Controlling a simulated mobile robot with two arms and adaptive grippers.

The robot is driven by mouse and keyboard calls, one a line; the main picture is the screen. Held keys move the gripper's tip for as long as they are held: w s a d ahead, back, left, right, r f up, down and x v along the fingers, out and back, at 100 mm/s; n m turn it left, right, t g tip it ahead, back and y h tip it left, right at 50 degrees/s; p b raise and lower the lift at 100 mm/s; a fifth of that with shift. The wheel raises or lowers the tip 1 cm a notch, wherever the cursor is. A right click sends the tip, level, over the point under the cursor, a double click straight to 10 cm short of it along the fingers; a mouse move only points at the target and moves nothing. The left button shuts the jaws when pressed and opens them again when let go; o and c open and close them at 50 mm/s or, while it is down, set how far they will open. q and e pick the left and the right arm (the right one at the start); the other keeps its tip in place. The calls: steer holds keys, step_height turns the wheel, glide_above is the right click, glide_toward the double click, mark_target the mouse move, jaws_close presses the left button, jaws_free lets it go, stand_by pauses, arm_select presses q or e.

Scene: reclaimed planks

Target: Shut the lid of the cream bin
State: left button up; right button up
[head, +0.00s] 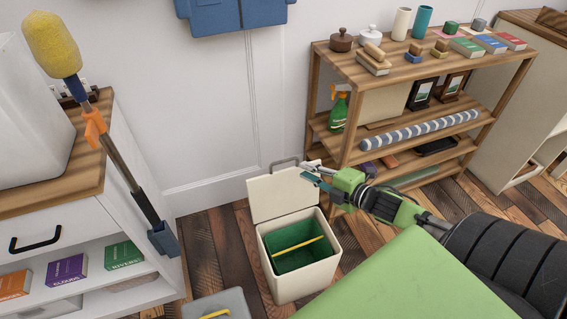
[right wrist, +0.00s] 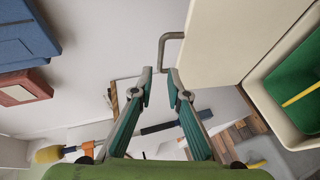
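The cream bin (head: 302,284) stands on the plank floor, with a green inside and a yellow strip across it. Its lid (head: 283,195) is raised, standing up at the back of the bin. A grey loop handle (head: 284,162) is on the lid's upper edge. My right gripper (head: 306,172) is beside the lid's upper right edge. In the right wrist view its teal fingers (right wrist: 160,78) are apart with nothing between them; the handle (right wrist: 163,48) is just beyond the tips, and the lid (right wrist: 225,38) lies to the right. My left gripper is not in view.
A wooden shelf (head: 408,70) with several goods stands behind my right arm. A white cabinet (head: 105,215) with a yellow duster (head: 52,45) on its side is at left. A grey container (head: 215,305) is at the bottom edge. Bare floor lies left of the bin.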

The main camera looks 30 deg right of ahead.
mark_target(285, 160)
steer(key=b+x, duration=0.2)
steer(key=x, duration=0.7)
steer(key=shift+f, duration=0.15)
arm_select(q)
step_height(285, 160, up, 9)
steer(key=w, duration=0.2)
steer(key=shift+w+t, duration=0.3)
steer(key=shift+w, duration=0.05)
arm_select(e)
steer(key=shift+x, duration=0.8)
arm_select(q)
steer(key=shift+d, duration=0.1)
arm_select(e)
jaws_close()
